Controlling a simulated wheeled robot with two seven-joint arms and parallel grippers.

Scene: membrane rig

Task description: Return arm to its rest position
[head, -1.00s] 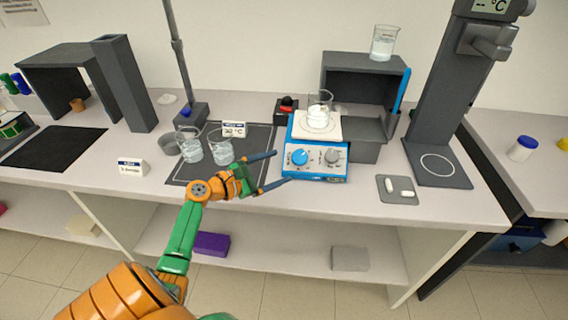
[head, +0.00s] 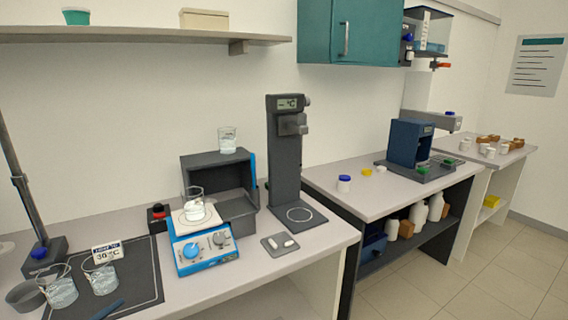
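Only a dark blue fingertip (head: 108,309) of what looks like my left gripper shows at the bottom edge in the head view. It is over the dark mat (head: 140,278), in front of the two beakers of clear liquid, the left one (head: 60,290) and the right one (head: 101,277). The rest of that gripper and its arm are out of frame, so its opening is hidden. No held object shows. My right gripper is not in view.
A blue hotplate (head: 205,252) carries a beaker (head: 194,209) with white contents. A dark stand (head: 284,165) with a display, a small tray (head: 279,246) with two white pieces and a red-button box (head: 158,219) are nearby. A second bench (head: 385,195) is at the right.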

